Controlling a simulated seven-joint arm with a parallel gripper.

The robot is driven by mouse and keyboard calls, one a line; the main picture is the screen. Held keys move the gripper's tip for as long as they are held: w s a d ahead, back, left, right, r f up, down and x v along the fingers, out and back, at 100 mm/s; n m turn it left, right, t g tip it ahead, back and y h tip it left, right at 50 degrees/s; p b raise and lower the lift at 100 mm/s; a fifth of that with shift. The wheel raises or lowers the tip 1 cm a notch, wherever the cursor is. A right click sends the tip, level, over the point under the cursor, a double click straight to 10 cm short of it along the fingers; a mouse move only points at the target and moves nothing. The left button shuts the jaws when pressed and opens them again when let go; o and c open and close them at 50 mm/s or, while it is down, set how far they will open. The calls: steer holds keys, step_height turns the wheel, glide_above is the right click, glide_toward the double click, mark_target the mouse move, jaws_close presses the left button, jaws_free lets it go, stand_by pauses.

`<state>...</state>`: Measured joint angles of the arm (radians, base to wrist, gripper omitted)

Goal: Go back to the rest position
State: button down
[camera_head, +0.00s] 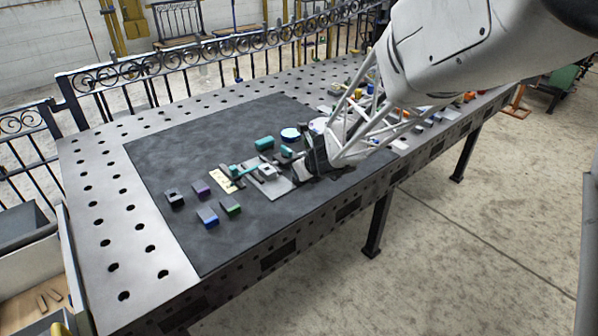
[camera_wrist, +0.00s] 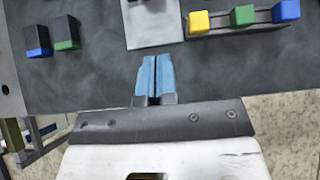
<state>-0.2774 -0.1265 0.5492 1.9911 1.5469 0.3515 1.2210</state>
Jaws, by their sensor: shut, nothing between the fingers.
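My gripper (camera_wrist: 155,62) shows in the wrist view with its two blue fingers together and nothing between them. It is above the dark mat (camera_wrist: 100,80), in front of a light grey plate (camera_wrist: 152,32), and appears clear of it. In the head view, my arm comes in from the upper right and its hand is over the right part of the mat (camera_head: 190,150); the fingertips are hard to make out there. The grey plate (camera_head: 281,189) lies left of the hand with a small grey piece on it.
Left of the plate are a blue block (camera_head: 207,217), a green block (camera_head: 231,208), a purple block (camera_head: 201,187) and a black block (camera_head: 173,198). Yellow, green and blue blocks sit on a dark rail (camera_wrist: 225,30) to the right. An ornate railing (camera_head: 200,55) runs behind the table.

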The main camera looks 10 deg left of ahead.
steer(key=s+d+r+n+g, duration=0.2)
steer(key=s+d+r+n, duration=0.8)
steer(key=s+n, duration=0.35)
steer(key=s+d+r+n+g+h, duration=0.1)
steer(key=s+d+r+n+h, duration=0.1)
steer(key=s+d+n, duration=0.4)
steer(key=s+d+r+n+h, duration=0.3)
steer(key=s+d+n, duration=0.4)
steer(key=s, duration=0.9)
steer(key=shift+s+d+g+h, duration=0.4)
steer(key=shift+d+h, duration=0.4)
steer(key=shift+d, duration=0.45)
steer(key=c, duration=1.8)
jaws_free()
